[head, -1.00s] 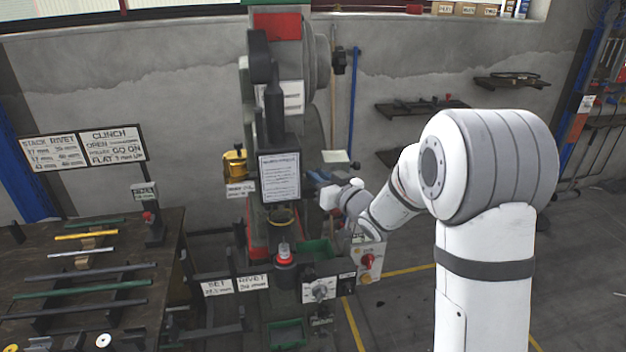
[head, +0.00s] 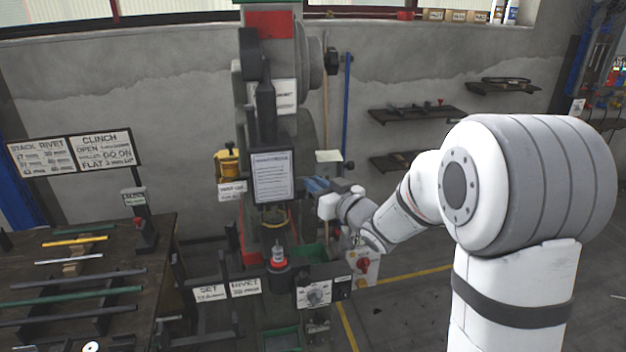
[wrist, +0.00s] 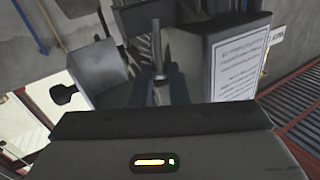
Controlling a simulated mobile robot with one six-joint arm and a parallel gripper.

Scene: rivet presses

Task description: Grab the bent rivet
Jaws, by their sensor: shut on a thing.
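My gripper (head: 317,185) is beside the right edge of the press's white sign, in front of the press, with its dark blue fingers pointing left. In the wrist view, the fingers (wrist: 160,88) are shut on a thin grey pin, which I take to be the bent rivet (wrist: 157,45). The pin sticks up from between them, near the dark press parts. Its lower part is hidden by the fingers, and I cannot tell its bend. In the head view the rivet is too small to make out.
The rivet press (head: 270,120) stands straight ahead, with its sign (head: 272,176) close to my gripper. A green tray (head: 312,252) and a control box with a red knob (head: 363,266) are below. A bench (head: 150,240) with rods is at left.

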